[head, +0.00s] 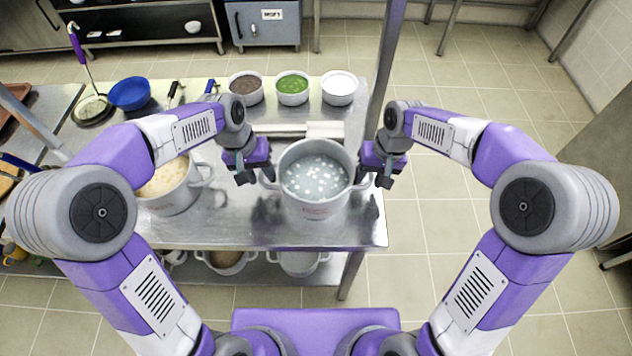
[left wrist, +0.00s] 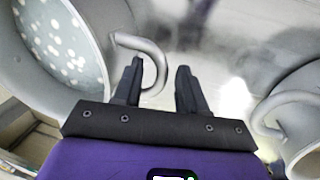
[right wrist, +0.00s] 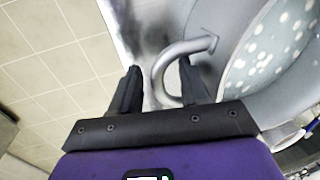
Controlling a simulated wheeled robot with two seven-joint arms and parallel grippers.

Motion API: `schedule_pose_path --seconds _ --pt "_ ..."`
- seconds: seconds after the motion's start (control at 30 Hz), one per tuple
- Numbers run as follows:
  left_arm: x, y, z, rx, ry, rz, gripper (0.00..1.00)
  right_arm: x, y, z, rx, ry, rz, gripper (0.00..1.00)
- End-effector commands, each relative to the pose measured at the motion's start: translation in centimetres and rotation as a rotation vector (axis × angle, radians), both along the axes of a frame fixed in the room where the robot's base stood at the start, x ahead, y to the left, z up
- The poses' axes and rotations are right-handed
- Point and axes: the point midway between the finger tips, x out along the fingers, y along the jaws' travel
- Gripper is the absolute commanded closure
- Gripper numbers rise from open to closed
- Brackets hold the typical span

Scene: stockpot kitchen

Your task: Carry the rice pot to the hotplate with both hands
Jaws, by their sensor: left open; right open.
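In the left wrist view the pot's loop handle (left wrist: 160,62) lies between the open fingers (left wrist: 157,88). My right gripper (head: 374,178) is open at the right side. In the right wrist view the other handle (right wrist: 160,66) lies between the open fingers (right wrist: 160,88). I cannot clearly make out the hotplate.
Another pot (head: 172,200) with pale contents stands close on the left. Three bowls, one with green contents (head: 292,88), line the table's back. A blue bowl (head: 129,94) and a strainer (head: 92,108) are at the far left. The steel table (head: 290,238) ends just right of the rice pot.

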Motion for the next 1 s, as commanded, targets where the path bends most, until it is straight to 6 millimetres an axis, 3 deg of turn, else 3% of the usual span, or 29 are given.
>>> schedule_pose_path --seconds 0.13,0.43,0.47,0.73,1.0 --pt "-0.03 -0.19 -1.1 0.0 0.001 0.001 0.59 -0.03 0.18 -1.07 0.0 0.001 -0.001 0.54" --pt "0.01 -0.22 -1.3 0.0 -0.001 0.001 0.59 -0.02 0.23 -1.3 0.0 0.0 -0.001 0.54" --pt "0.01 -0.22 -1.3 0.0 -0.001 0.001 0.6 -0.02 0.24 -1.29 0.0 0.0 -0.001 0.56" --pt "0.01 -0.21 -1.27 0.0 -0.001 0.001 1.0 -0.01 0.23 -1.26 0.0 -0.001 0.0 0.97" --pt "0.01 -0.21 -1.25 0.0 -0.001 -0.001 1.0 0.01 0.23 -1.24 0.0 -0.001 -0.002 1.0"
